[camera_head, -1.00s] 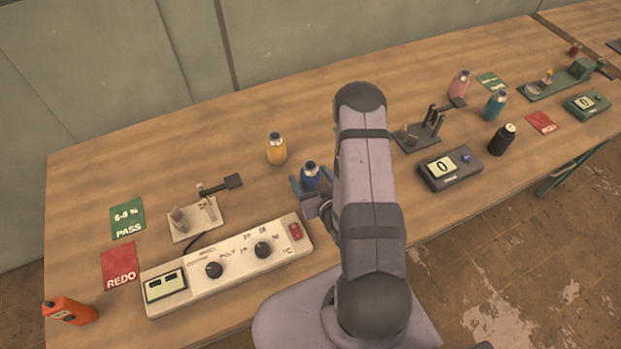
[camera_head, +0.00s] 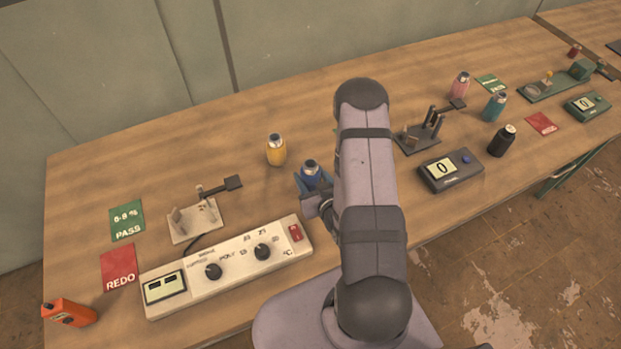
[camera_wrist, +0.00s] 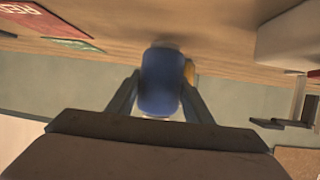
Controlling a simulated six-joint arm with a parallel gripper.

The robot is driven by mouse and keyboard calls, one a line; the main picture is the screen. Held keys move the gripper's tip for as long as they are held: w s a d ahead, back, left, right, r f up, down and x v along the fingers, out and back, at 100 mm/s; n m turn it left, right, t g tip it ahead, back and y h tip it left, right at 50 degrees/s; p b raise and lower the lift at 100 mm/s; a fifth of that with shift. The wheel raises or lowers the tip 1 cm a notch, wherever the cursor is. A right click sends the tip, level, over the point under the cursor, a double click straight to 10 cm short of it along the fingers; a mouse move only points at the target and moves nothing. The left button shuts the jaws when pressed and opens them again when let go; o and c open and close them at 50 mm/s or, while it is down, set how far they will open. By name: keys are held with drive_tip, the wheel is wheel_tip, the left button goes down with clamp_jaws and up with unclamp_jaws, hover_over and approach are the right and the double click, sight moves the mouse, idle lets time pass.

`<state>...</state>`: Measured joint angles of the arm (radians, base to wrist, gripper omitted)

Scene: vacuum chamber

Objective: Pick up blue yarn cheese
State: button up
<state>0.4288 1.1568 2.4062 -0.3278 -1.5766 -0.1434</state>
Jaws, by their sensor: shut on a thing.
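The blue yarn cheese (camera_head: 312,177) is a small blue bottle-shaped package with a dark top, in the middle of the table in the head view, just left of my arm. In the wrist view the blue yarn cheese (camera_wrist: 160,82) fills the space between the two fingers. My gripper (camera_head: 312,183) is shut on it, one finger on each side; in the wrist view my gripper (camera_wrist: 158,98) shows both fingers against its sides. I cannot tell whether its base touches the table.
A yellow package (camera_head: 276,150) stands close by on the left. The white control box (camera_head: 225,268) lies in front, with a metal stand (camera_head: 195,218) behind it. PASS (camera_head: 127,221) and REDO (camera_head: 119,267) cards lie left. A grey meter (camera_head: 450,170) and black package (camera_head: 501,139) stand right.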

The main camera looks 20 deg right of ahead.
sight(310, 162)
wheel_tip(310, 162, up, 7)
drive_tip(key=shift+r+p, duration=0.1)
drive_tip(key=shift+p, duration=0.25)
drive_tip(key=shift+r+p, duration=0.8)
drive_tip(key=shift+p, duration=0.15)
drive_tip(key=shift+f, duration=0.1)
